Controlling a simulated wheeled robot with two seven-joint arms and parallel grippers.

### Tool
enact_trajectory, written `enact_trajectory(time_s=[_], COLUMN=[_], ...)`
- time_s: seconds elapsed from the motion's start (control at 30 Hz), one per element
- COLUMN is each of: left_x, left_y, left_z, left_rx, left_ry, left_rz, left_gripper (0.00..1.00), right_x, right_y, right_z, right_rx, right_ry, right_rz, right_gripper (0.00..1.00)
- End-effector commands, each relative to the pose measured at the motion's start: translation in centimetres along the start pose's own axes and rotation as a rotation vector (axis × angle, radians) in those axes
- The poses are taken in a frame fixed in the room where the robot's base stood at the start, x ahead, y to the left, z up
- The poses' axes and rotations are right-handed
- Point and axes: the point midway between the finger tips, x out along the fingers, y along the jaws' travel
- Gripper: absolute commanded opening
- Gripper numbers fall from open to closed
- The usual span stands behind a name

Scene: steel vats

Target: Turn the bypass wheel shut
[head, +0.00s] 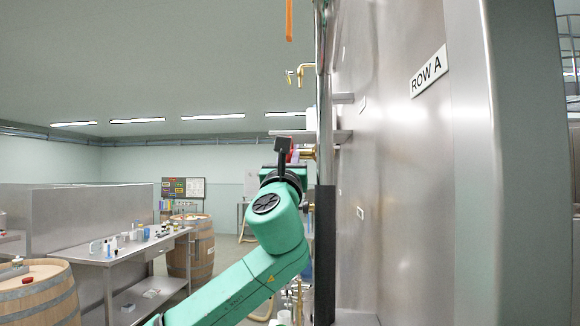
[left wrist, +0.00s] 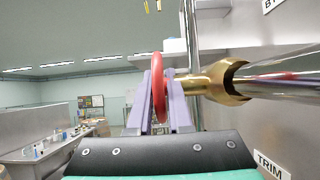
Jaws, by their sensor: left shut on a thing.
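A red handwheel (left wrist: 158,88) stands edge-on in the left wrist view, on a brass valve (left wrist: 215,82) joined to a steel pipe (left wrist: 285,75). My left gripper (left wrist: 161,95) has its lilac fingers on either side of the wheel and is shut on it. In the head view my left gripper (head: 284,150) reaches up beside the steel vat, and only a little of the red wheel (head: 294,154) shows behind it. A sign reading "TRIM" (left wrist: 270,166) is below the pipe. Another sign (left wrist: 270,4), cut off after "BY", is above it. My right gripper is out of view.
The steel vat (head: 400,190) with a "ROW A" sign (head: 428,72) fills the right side. A vertical pipe (head: 324,120) and a small shelf (head: 325,137) stand close to my left gripper. A steel bench (head: 110,262) with small items and wooden barrels (head: 35,300) are at left.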

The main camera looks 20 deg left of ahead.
Motion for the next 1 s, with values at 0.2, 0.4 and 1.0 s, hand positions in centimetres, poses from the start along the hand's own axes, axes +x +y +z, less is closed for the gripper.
enact_trajectory(time_s=[0.2, 0.4, 1.0], left_x=[-0.05, 0.03, 0.01], left_y=[-0.03, -0.01, 0.01], left_z=[-0.04, 0.13, 0.08], left_rx=[-0.001, 0.000, 0.000], left_ry=[-0.059, -0.072, -0.070], left_rz=[-0.001, -0.001, 0.000], left_gripper=[0.00, 0.00, 0.47], right_x=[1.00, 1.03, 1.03], right_y=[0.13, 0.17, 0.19], right_z=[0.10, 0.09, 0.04], right_rx=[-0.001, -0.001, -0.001], right_ry=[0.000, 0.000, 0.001], right_rz=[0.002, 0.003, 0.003], right_gripper=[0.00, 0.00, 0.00])
